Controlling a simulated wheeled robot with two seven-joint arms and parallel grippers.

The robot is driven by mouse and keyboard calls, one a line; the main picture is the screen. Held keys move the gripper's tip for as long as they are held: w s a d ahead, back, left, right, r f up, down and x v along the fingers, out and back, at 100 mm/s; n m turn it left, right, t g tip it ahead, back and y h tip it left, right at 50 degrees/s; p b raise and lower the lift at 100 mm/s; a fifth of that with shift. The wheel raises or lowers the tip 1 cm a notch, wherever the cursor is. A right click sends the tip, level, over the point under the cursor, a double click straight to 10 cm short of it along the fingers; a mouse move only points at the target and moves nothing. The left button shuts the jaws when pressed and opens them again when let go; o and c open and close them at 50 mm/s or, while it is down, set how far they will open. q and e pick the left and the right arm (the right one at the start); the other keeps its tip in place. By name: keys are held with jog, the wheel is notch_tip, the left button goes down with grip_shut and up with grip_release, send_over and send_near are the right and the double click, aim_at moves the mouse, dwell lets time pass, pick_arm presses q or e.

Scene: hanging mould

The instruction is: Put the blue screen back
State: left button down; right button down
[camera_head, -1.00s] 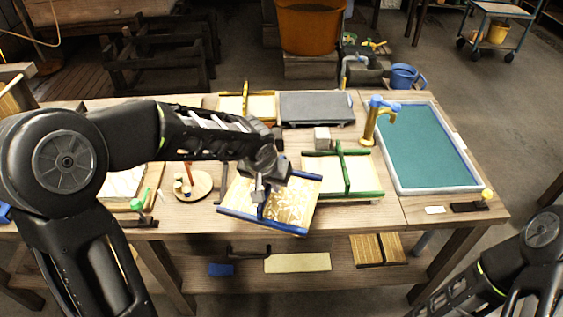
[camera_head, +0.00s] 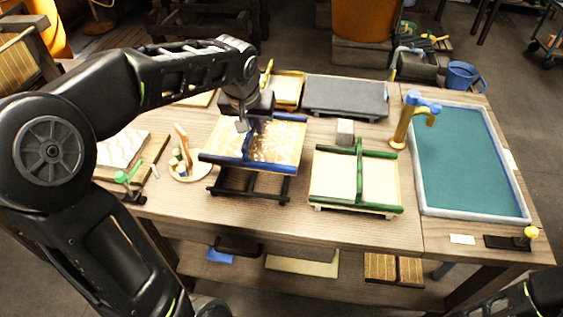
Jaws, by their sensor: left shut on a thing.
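The blue screen (camera_head: 275,150) is a pale patterned panel with blue bars along its front, back and middle. It is left of the table's middle, above a low black stand (camera_head: 232,183). I cannot tell whether the screen touches the stand. My left gripper (camera_head: 243,126) comes down from above and is shut on the screen's blue middle bar. The arm and gripper hide part of the back of the screen. Only a part of my right arm shows at the bottom right corner, and its gripper is out of the frame.
A green-barred screen (camera_head: 333,178) lies to the right, with a grey block (camera_head: 345,131) behind it. A grey slab (camera_head: 345,95) and a yellow-framed screen (camera_head: 288,88) are behind. A teal basin (camera_head: 462,160) with a brass tap (camera_head: 405,120) fills the right side. A round board (camera_head: 190,172) lies left.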

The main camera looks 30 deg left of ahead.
pick_arm(q)
jog(key=shift+a+r, duration=0.2)
jog(key=shift+a, duration=0.2)
jog(key=shift+s+a+r, duration=0.15)
jog(key=shift+s, duration=0.2)
jog(key=shift+w+f, duration=0.15)
jog(key=shift+f, duration=2.4)
jog(key=shift+f, duration=2.5)
jog(key=shift+f, duration=0.25)
jog(key=c, duration=1.5)
grip_release()
